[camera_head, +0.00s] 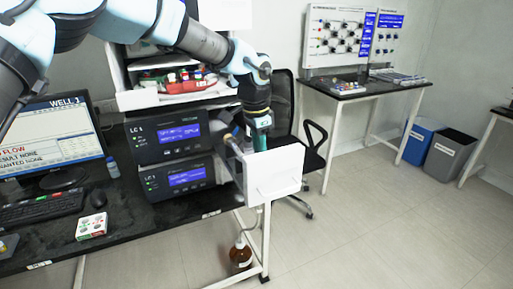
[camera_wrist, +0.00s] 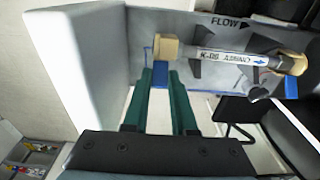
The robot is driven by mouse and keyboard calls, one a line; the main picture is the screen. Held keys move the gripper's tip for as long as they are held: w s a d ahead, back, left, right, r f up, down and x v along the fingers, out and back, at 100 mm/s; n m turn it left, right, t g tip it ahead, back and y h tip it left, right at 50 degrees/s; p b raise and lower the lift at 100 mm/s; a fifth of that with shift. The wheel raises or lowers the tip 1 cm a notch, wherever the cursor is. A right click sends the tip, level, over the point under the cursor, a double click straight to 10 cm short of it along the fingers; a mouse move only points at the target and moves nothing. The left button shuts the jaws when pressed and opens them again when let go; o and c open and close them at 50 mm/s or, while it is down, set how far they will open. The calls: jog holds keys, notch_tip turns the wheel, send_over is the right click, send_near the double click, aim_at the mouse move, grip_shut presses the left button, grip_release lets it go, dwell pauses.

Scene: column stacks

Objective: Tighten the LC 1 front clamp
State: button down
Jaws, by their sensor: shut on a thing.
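In the wrist view, a pale column (camera_wrist: 230,57) with lettering lies across a grey panel, with a tan fitting (camera_wrist: 165,47) at its left end. A blue clamp piece (camera_wrist: 157,80) shows under that left fitting, and a second blue piece (camera_wrist: 290,87) shows near the right end. I take the left piece as the front clamp. The two green fingers of my gripper (camera_wrist: 162,78) are shut on it, with their tips just below the tan fitting.
A white panel (camera_head: 273,173) stands in front of my gripper at the bench's right end. A second instrument (camera_head: 178,178) sits under the LC 1 unit. A black chair (camera_head: 305,140) stands behind.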

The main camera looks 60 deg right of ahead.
jog(key=shift+s+d+f+t+y+p, duration=0.1)
jog(key=shift+d+f+t+y+p, duration=0.1)
jog(key=shift+t+y+p, duration=0.25)
dwell(0.3)
jog(key=c, duration=0.7)
grip_release()
notch_tip(320, 180, up, 11)
jog(key=b, duration=0.4)
jog(key=shift+f, duration=0.1)
